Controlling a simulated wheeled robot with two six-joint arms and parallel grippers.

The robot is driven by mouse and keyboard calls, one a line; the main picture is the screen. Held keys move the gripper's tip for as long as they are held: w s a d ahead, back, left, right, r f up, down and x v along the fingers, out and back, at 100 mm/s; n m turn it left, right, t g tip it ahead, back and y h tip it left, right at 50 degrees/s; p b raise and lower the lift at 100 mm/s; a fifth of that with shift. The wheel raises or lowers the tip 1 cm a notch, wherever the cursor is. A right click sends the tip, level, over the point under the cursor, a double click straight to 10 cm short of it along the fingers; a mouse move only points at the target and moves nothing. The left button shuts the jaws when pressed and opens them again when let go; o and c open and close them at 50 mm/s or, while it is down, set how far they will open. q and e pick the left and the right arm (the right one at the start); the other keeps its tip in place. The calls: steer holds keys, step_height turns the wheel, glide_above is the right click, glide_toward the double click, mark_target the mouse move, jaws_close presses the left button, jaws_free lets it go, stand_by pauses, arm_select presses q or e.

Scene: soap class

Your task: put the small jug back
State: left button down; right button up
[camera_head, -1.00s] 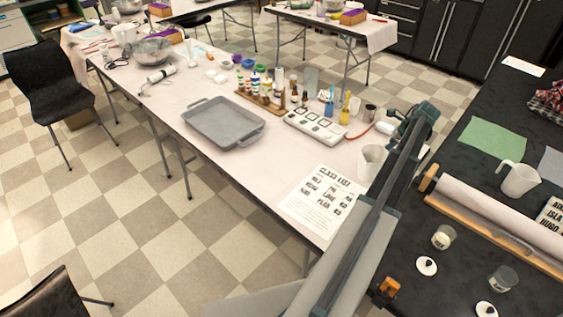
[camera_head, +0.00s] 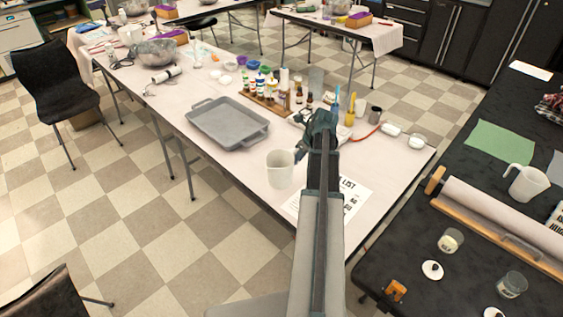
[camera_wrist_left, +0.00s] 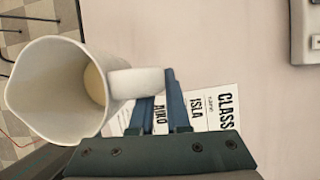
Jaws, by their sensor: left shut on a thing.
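The small jug (camera_head: 280,171) is white and hangs at the left of my left gripper (camera_head: 303,150), over the pale table near its front edge. In the left wrist view, the jug (camera_wrist_left: 40,95) shows its open mouth, with a yellowish patch inside. My left gripper (camera_wrist_left: 160,105) is shut on the jug's handle there. Whether the jug's base touches the table I cannot tell. A second white jug (camera_head: 527,184) stands on the dark counter at the right. My right gripper is not in view.
A class list sheet (camera_head: 352,197) lies partly under my arm. A grey tray (camera_head: 228,123), a wooden rack of bottles (camera_head: 268,104) and two small white dishes (camera_head: 417,141) stand on the table. The tabletop between tray and jug is clear.

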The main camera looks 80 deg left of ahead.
arm_select(q)
steer(key=w+a, duration=0.1)
steer(key=a, duration=0.4)
steer(key=w+a+f+b, duration=0.1)
steer(key=a, duration=0.3)
steer(key=w+a, duration=0.2)
steer(key=a, duration=0.3)
steer(key=shift+a+f, duration=0.2)
steer(key=shift+a, duration=0.1)
steer(key=f+b, duration=0.1)
steer(key=a+f+b, duration=0.1)
steer(key=f+b, duration=0.1)
steer(key=shift+w, duration=0.15)
steer(key=shift+f+b, duration=0.35)
steer(key=shift+b, duration=0.15)
steer(key=shift+f, duration=0.1)
steer(key=c, duration=0.9)
jaws_free()
